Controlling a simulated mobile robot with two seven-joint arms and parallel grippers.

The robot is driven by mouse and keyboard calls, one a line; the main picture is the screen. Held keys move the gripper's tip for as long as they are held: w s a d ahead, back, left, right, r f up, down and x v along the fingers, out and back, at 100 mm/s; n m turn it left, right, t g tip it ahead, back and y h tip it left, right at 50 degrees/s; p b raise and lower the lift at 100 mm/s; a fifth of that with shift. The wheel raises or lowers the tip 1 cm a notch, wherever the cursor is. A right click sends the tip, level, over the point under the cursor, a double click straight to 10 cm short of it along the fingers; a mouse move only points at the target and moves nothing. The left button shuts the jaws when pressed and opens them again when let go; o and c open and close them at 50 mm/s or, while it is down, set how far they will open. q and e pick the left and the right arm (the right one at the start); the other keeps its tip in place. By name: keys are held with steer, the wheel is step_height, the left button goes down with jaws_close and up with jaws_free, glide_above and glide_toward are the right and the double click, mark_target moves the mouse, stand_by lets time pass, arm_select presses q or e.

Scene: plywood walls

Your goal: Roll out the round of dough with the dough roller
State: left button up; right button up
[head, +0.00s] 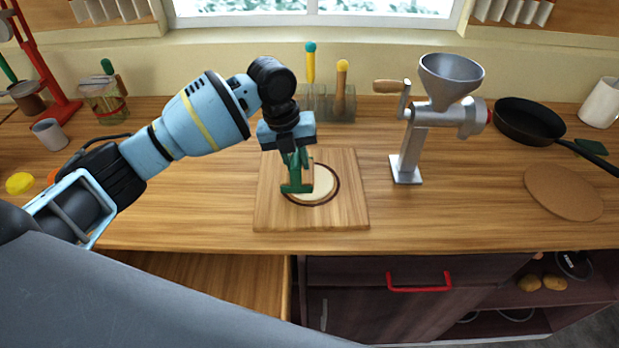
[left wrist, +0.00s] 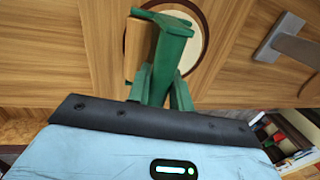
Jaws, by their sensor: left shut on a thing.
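My left gripper (head: 297,172) is shut on the dough roller, over the left part of the dough. In the left wrist view the dough roller (left wrist: 138,45) shows a short wooden cylinder beside green parts. The green of the gripper fingers and the roller are hard to tell apart. The pale round of dough (head: 323,190) lies inside a dark ring on a square wooden board (head: 350,217). The roller and fingers hide its left part. I cannot tell whether the roller touches the dough. My right gripper is not in view.
A metal grinder (head: 411,150) stands right of the board, with a black pan (head: 528,119) and a round cork mat (head: 563,192) farther right. A holder with upright tools (head: 328,103) stands behind the board. A grey cup (head: 49,134) is at left.

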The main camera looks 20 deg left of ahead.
arm_select(q)
steer(key=shift+d+f, duration=0.1)
steer(key=shift+f, duration=0.05)
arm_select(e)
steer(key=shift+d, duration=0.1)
arm_select(q)
steer(key=shift+w+d, duration=0.25)
steer(key=shift+d, duration=0.7)
steer(key=shift+w+d+b, duration=0.2)
steer(key=shift+w+d, duration=0.1)
steer(key=shift+d, duration=0.6)
steer(key=shift+w+d+b, duration=0.2)
steer(key=shift+w+d, duration=0.1)
steer(key=shift+d, duration=0.6)
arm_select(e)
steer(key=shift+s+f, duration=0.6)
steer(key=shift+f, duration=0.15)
arm_select(q)
steer(key=shift+a, duration=0.1)
